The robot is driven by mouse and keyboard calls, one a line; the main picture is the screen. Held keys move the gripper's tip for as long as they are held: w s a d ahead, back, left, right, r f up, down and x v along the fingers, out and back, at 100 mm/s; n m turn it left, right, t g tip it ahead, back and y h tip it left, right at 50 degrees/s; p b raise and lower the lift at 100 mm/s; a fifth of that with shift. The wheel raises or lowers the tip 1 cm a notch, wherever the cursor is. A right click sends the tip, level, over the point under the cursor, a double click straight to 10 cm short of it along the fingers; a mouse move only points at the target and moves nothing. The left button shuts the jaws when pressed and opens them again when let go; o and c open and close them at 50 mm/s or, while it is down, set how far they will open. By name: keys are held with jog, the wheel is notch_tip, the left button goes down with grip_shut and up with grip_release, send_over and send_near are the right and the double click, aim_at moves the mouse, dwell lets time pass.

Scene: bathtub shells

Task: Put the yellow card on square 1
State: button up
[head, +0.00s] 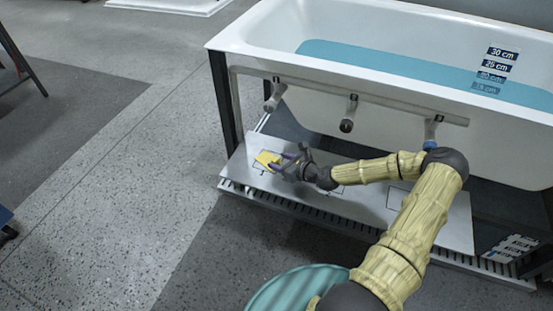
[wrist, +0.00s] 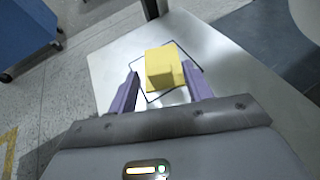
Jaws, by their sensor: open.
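The yellow card (head: 267,158) lies at the left end of the grey board under the bathtub. In the wrist view the yellow card (wrist: 166,68) looks like a thick yellow piece inside a black outlined square (wrist: 195,50), turned a little against the outline. No number on this square is readable. My gripper (head: 280,163) is at the card's right side in the head view. In the wrist view the purple fingers of my gripper (wrist: 163,85) are spread, one on each side of the card's near end. I cannot tell whether they touch it.
The grey board (head: 455,222) has further outlined squares, partly hidden by my arm. The white bathtub (head: 400,125) with blue water stands behind, with a rail of taps (head: 347,125) above the board. Speckled floor (head: 110,200) lies open at the left.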

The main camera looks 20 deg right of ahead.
jog(key=p+v, duration=0.2)
jog(key=v, duration=0.7)
jog(key=shift+s+d+r, duration=0.1)
jog(key=shift+s+r, duration=0.05)
jog(key=shift+s, duration=0.05)
jog(key=shift+s+a+n+g, duration=0.15)
jog(key=shift+a+n+g, duration=0.2)
jog(key=shift+n, duration=0.15)
jog(key=s+a+n+g+h, duration=0.2)
jog(key=s+a+n+g, duration=0.3)
jog(key=s+n+g, duration=0.65)
jog(key=s+a+r+n+t+h, duration=0.1)
jog(key=s+r+n+h, duration=0.1)
jog(key=r+n, duration=0.6)
jog(key=s+a+r+n+t+h, duration=0.1)
jog(key=s+r+n+t+h, duration=0.1)
jog(key=r+n, duration=0.7)
notch_tip(320, 180, up, 2)
jog(key=s+h, duration=0.1)
jog(key=s, duration=0.1)
jog(key=shift+s+a, duration=0.25)
jog(key=shift+s, duration=0.1)
jog(key=shift+r, duration=0.1)
